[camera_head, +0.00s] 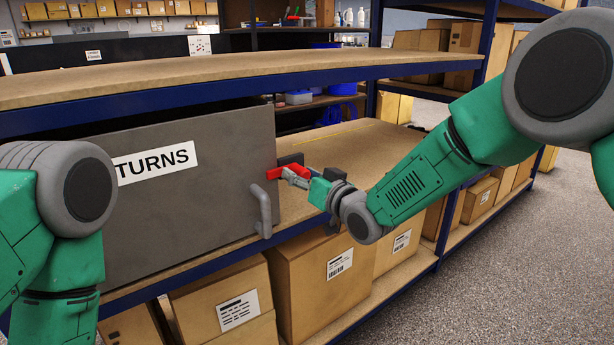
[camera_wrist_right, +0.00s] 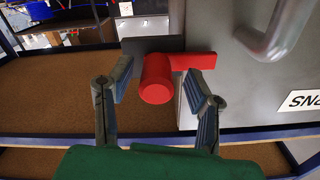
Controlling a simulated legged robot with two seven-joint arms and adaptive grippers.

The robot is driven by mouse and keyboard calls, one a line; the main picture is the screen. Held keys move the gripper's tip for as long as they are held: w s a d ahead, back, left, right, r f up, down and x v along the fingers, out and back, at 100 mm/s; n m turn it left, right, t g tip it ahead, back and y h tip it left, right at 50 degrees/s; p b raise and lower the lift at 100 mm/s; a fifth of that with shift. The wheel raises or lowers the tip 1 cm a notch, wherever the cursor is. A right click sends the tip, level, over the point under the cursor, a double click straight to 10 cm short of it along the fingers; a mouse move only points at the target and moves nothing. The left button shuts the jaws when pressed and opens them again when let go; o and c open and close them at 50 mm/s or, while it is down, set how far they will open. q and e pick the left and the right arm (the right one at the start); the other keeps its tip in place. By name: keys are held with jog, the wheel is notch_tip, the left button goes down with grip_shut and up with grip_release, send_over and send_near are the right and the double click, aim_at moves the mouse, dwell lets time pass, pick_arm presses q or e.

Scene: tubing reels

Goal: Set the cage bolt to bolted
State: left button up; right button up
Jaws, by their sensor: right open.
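The cage is a grey panel (camera_head: 190,190) with a white label, partly hidden, reading "TURNS", and a grey pull handle (camera_head: 262,210). At its right edge is the red bolt (camera_head: 272,173), with a dark bracket (camera_head: 291,159) beside it. In the right wrist view the bolt's round red knob (camera_wrist_right: 157,80) and flat red bar (camera_wrist_right: 197,61) lie across the panel edge and the dark bracket (camera_wrist_right: 137,46). My right gripper (camera_wrist_right: 157,95) is open, with one finger on each side of the knob, apparently apart from it. My left gripper is out of view; only my left arm shows.
The panel stands on a wooden shelf (camera_head: 350,145) with a blue frame, under an upper shelf (camera_head: 200,78). Cardboard boxes (camera_head: 322,275) fill the level below. The shelf right of the panel is mostly clear. Open floor (camera_head: 520,260) lies at the right.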

jog(key=shift+a+f, duration=0.1)
jog(key=shift+a, duration=0.55)
jog(key=w+d+v, duration=0.1)
jog(key=d+v, duration=0.1)
jog(key=v, duration=1)
jog(key=s+d+f+m+g+h+p, duration=0.1)
jog(key=s+d+f+g+h, duration=0.25)
jog(key=s+f, duration=0.6)
jog(key=s+d+f+m+g+h+p, duration=0.1)
jog(key=s+d+f+g+h, duration=0.35)
jog(key=f, duration=0.85)
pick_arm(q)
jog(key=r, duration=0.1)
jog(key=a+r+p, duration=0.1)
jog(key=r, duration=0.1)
pick_arm(e)
jog(key=s+d+f+g+h, duration=0.1)
jog(key=s+d+f+g, duration=0.1)
jog(key=s, duration=0.7)
jog(key=s+d+f+m+g+h, duration=0.1)
jog(key=s+d+f+g, duration=0.1)
jog(key=s+d, duration=0.4)
jog(key=s+d+f+g, duration=0.2)
jog(key=s+d+f, duration=0.2)
jog(key=s, duration=0.7)
jog(key=shift+s+f+m+h, duration=0.3)
jog(key=shift+s+h, duration=0.1)
